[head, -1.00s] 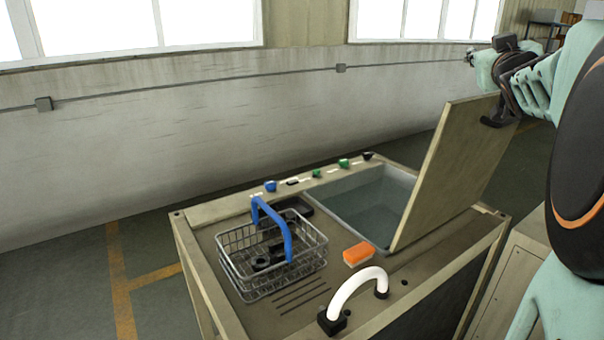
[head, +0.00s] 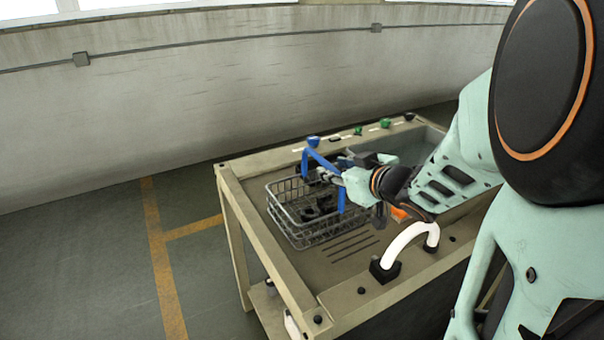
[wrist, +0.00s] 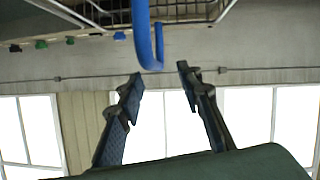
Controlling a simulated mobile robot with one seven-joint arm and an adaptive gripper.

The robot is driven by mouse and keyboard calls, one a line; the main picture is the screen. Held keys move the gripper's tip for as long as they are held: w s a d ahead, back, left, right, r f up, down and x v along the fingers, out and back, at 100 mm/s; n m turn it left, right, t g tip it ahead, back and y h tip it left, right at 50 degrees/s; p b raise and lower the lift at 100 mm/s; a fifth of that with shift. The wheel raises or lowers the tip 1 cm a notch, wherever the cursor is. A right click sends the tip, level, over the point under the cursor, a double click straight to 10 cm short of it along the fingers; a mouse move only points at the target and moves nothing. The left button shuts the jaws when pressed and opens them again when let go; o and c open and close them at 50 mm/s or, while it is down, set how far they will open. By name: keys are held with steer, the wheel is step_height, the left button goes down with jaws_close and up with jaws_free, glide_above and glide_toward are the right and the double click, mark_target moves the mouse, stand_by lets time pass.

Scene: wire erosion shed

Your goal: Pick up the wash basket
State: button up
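The wash basket (head: 285,224) is a grey wire basket with dark parts inside. It stands on the beige washing bench at the left of the tank. Its blue handle (head: 317,158) is raised over the basket. My gripper (head: 330,176) is at the handle, coming from the right, and partly covers the basket's right side. In the wrist view the gripper (wrist: 160,74) is open, with its two dark fingers apart. The blue handle (wrist: 146,35) reaches down to the gap between the fingertips, without visible grip. The wire basket (wrist: 190,8) shows at the top edge.
A white curved handle (head: 405,240) stands on the bench's front edge, with an orange block (head: 398,213) partly hidden behind my arm. The water tank (head: 425,140) is mostly covered by my arm. Floor at the left is clear.

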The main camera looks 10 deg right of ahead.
mark_target(324, 160)
steer(key=x, duration=0.8)
steer(key=shift+w+d+r, duration=0.1)
steer(key=shift+w+d, duration=0.15)
steer(key=shift+w, duration=0.15)
steer(key=shift+c, duration=0.6)
jaws_close()
steer(key=shift+w+r, duration=0.1)
steer(key=shift+r, duration=0.15)
